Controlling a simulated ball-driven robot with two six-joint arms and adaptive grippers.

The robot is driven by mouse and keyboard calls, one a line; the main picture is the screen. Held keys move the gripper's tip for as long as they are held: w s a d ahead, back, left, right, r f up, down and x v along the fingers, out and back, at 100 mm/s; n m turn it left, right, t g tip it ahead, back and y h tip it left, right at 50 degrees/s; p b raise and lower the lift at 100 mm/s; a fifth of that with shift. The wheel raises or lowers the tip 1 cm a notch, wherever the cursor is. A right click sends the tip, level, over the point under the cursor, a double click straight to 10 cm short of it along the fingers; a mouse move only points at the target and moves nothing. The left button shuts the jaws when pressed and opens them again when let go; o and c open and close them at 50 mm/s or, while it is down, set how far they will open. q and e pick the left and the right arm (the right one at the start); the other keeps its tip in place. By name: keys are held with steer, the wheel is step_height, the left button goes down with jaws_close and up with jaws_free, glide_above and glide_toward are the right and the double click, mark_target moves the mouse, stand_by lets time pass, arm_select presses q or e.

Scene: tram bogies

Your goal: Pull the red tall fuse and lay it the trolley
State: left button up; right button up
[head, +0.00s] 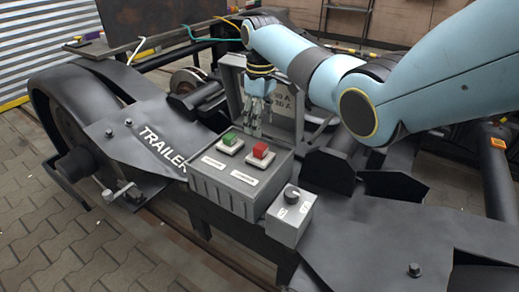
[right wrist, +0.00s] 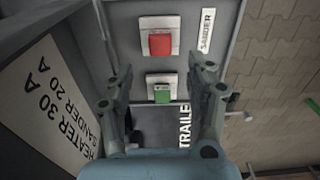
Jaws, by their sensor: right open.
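The red fuse (head: 261,151) stands upright in a white holder on the grey fuse box (head: 235,196), to the right of a green fuse (head: 229,139). In the right wrist view the red fuse (right wrist: 160,42) sits beside a SANDER label, with the green fuse (right wrist: 162,95) below it. My right gripper (head: 255,130) is open and empty, pointing down just behind the two fuses by the raised lid. Its fingers (right wrist: 161,72) show on both sides of the view, touching neither fuse. My left gripper is out of view. I cannot make out a trolley.
The lid (head: 289,118), lettered HEATER 30 A and SANDER 20 A, stands open behind the box. Paved floor (head: 70,235) lies front left.

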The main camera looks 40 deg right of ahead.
mark_target(261, 145)
step_height(261, 145, down, 3)
steer(key=b, duration=0.2)
steer(key=shift+f+b, duration=0.1)
steer(key=shift+b, duration=0.3)
step_height(261, 145, down, 3)
steer(key=b, duration=0.2)
steer(key=shift+s+b, duration=0.1)
steer(key=shift+b, duration=0.25)
steer(key=shift+f, duration=1.05)
steer(key=shift+f+b, duration=0.25)
steer(key=shift+b, duration=0.05)
steer(key=shift+f, duration=0.1)
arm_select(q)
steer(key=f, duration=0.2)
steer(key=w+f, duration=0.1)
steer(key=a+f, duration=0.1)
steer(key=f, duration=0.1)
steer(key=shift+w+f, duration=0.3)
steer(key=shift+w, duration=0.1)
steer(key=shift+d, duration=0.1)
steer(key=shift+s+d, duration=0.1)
